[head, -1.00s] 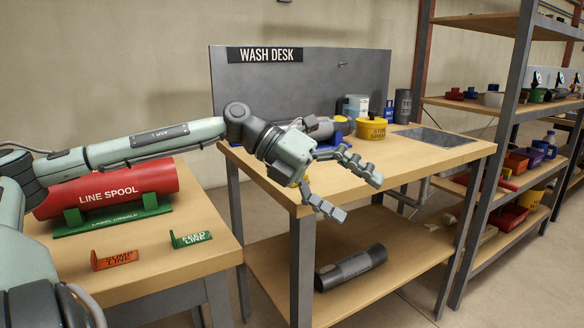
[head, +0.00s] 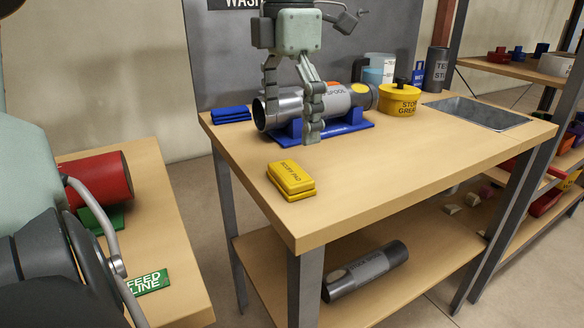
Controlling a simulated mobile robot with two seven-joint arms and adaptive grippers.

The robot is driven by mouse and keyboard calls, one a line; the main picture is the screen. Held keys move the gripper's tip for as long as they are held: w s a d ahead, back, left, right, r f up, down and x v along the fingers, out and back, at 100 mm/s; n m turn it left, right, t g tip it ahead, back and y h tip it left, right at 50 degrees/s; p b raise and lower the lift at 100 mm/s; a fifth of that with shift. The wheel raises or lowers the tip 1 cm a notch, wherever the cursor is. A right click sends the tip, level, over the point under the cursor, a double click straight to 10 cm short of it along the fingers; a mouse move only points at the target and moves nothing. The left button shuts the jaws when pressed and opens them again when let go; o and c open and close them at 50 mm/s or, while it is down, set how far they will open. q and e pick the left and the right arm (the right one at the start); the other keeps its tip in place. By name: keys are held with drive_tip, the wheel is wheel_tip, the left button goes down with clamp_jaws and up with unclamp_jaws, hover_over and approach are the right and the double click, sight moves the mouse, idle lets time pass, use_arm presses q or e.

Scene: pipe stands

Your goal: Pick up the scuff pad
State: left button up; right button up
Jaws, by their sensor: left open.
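Two pad-like things lie on the wash desk (head: 400,175). One is a yellow stacked block (head: 291,179) near the front left edge, with dark lettering too small to read surely. The other is a flat blue stack (head: 231,114) at the back left corner. I cannot tell from the lettering which is the scuff pad. My left gripper (head: 291,112) is open and empty, fingers pointing down. It hangs behind the yellow block and right of the blue stack, overlapping the grey spool in the picture. My right gripper is out of view.
A grey spool (head: 342,103) rests on a blue cradle (head: 350,130). A yellow grease pot (head: 399,101) and a sink (head: 478,112) are further right. The desk's front middle is clear. A dark spool (head: 366,271) lies on the lower shelf.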

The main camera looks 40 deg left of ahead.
use_arm(q)
wheel_tip(320, 180, down, 7)
drive_tip(key=shift+d+r, duration=0.15)
drive_tip(key=shift+f, duration=0.3)
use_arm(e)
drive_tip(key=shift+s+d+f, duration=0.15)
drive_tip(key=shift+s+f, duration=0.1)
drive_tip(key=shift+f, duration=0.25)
use_arm(q)
drive_tip(key=c, duration=1.2)
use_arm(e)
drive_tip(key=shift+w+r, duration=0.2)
use_arm(q)
wheel_tip(320, 180, up, 15)
wheel_tip(320, 180, up, 13)
drive_tip(key=p, duration=0.2)
hover_over(290, 172)
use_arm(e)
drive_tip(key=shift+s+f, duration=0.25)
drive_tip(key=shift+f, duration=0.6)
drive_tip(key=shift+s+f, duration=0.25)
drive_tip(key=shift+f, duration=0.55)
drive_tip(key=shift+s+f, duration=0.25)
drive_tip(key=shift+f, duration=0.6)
